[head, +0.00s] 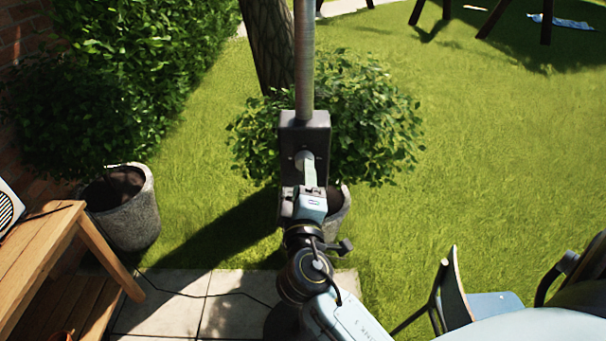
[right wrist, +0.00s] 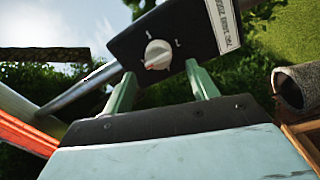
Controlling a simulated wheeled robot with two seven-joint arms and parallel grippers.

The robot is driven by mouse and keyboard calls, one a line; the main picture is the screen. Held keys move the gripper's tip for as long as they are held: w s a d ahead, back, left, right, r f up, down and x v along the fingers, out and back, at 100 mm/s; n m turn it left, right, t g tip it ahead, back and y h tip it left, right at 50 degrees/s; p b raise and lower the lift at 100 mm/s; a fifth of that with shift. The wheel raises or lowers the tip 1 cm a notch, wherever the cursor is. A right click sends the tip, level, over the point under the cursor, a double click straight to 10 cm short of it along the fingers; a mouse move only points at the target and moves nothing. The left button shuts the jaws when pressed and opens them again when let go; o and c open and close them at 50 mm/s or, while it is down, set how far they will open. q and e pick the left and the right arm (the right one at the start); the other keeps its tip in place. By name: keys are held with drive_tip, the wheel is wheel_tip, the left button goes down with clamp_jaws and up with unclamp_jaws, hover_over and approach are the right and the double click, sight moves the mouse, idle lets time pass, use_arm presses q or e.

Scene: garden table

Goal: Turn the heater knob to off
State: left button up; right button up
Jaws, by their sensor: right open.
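The heater is a metal post (head: 304,60) with a dark control box (head: 305,128) on it, in the middle of the head view. Its round pale knob (head: 302,157) is partly hidden by my right gripper (head: 311,172). In the right wrist view the white knob (right wrist: 158,52) shows on the dark box face, with a red mark at its lower left and small marks around it. My right gripper (right wrist: 160,72) is open, its two green fingers spread to either side below the knob. I cannot tell whether they touch it. My left gripper is not in view.
A wooden table (head: 40,255) stands at the left, beside a stone planter (head: 130,222). A bush (head: 365,125) grows behind the heater. A chair (head: 452,295) stands at the lower right. A thin cable crosses the paving (head: 235,310). Open lawn (head: 500,150) lies to the right.

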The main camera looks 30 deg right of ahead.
drive_tip(key=b+v, duration=0.2)
drive_tip(key=v, duration=0.7)
drive_tip(key=n+g+h+p, duration=0.1)
drive_tip(key=n+g+p, duration=0.1)
drive_tip(key=n+p, duration=0.8)
approach(302, 155)
drive_tip(key=shift+m, duration=0.5)
drive_tip(key=w+d, duration=0.1)
drive_tip(key=w, duration=0.1)
drive_tip(key=w+d+f, duration=0.1)
drive_tip(key=d, duration=0.1)
drive_tip(key=w+d+f, duration=0.1)
drive_tip(key=w+d, duration=0.1)
drive_tip(key=shift+w+f+p, duration=0.1)
drive_tip(key=shift+w+p, duration=0.2)
drive_tip(key=shift+p, duration=0.05)
drive_tip(key=shift+c, duration=0.5)
